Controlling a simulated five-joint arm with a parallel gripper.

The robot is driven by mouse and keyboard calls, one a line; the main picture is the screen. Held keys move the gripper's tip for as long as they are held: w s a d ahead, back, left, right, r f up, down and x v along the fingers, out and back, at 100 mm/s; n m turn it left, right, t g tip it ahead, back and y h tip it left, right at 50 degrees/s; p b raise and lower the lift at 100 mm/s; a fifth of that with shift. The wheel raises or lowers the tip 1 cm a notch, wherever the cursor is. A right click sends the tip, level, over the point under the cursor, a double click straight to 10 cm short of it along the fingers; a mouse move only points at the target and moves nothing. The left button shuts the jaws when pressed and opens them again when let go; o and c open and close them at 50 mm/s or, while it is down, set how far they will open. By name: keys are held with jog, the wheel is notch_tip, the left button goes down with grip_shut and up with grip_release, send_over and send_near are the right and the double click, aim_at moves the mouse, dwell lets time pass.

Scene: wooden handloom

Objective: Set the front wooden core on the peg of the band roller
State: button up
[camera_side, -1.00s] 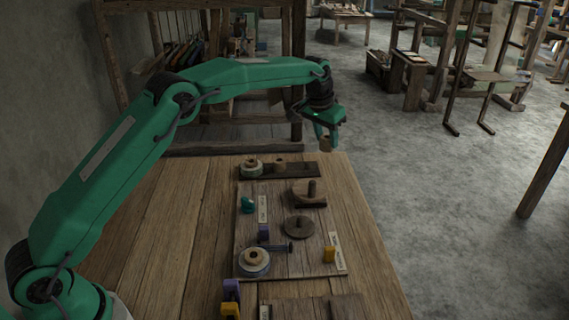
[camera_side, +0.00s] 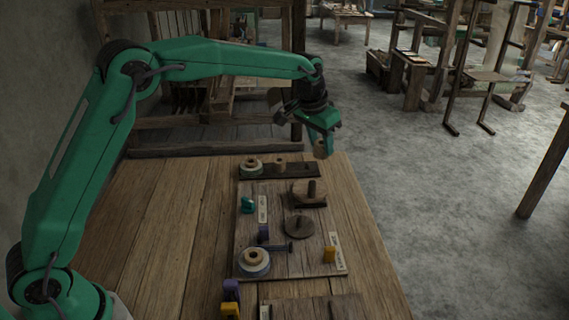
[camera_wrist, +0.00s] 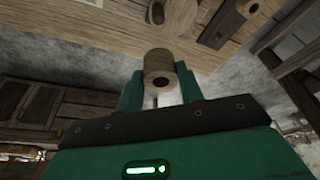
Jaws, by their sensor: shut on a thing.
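My gripper (camera_side: 321,143) is shut on a light wooden core (camera_side: 320,151) and holds it in the air beyond the far right corner of the board. A round brown wooden piece with an upright dark peg (camera_side: 311,188) stands on the board, lower and nearer the camera. A dark disc with a short peg (camera_side: 299,227) is in front of it. I cannot tell from labels which one is the band roller. Both pegs are bare.
A dark rack (camera_side: 304,170) at the back holds a pale roll (camera_side: 251,167) and another wooden core (camera_side: 280,162). The table's left side is clear.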

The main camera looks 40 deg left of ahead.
jog(key=s+d, duration=0.1)
jog(key=s, duration=0.7)
jog(key=m, duration=0.1)
send_over(299, 217)
jog(key=f, duration=0.8)
jog(key=shift+s, duration=0.25)
jog(key=shift+f, duration=0.15)
jog(key=shift+f, duration=2.85)
jog(key=shift+f, duration=0.7)
jog(key=o, duration=1.4)
jog(key=shift+o, duration=0.2)
